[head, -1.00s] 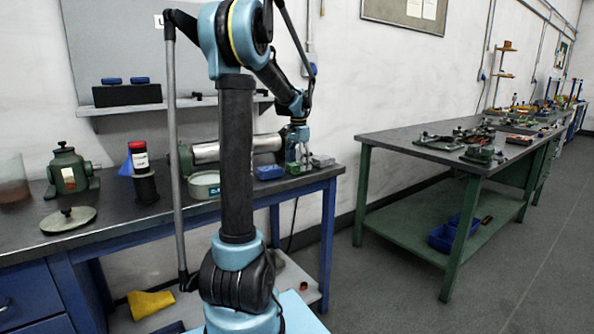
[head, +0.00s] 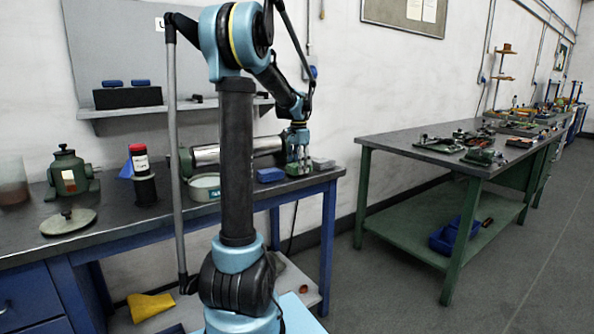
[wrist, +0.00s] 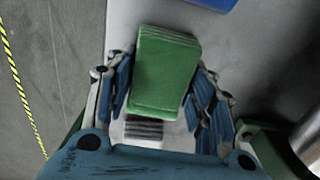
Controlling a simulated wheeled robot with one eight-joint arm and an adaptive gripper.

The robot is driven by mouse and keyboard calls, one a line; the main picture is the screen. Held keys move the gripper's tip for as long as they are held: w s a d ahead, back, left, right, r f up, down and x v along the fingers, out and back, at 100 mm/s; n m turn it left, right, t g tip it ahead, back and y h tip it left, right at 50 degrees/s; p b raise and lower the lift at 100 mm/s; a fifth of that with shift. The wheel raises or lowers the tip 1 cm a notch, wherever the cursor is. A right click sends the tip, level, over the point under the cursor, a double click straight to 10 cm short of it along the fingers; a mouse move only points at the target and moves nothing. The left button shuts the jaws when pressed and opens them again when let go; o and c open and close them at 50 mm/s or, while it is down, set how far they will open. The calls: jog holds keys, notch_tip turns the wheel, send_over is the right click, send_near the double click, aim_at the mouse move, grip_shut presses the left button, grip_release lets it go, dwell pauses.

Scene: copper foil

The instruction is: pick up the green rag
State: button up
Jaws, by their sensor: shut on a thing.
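The green rag (wrist: 164,72) is a folded, layered green block lying between the fingers in the wrist view, slightly tilted. My gripper (wrist: 163,92) is shut on it, with one blue-padded finger along each side. In the head view my gripper (head: 299,166) is low at the right end of the dark bench top (head: 118,226). There the fingers mostly hide the rag, and I cannot tell whether it is clear of the bench.
A blue folded thing (head: 270,174) lies just left of my gripper, and a grey block (head: 322,163) lies just right. The bench's right edge is near.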

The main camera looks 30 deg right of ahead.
notch_tip(320, 180, up, 10)
jog(key=shift+f, duration=0.25)
jog(key=o, duration=0.5)
jog(key=shift+c, duration=0.2)
jog(key=c, duration=0.4)
jog(key=shift+o, duration=0.2)
jog(key=shift+s, duration=0.1)
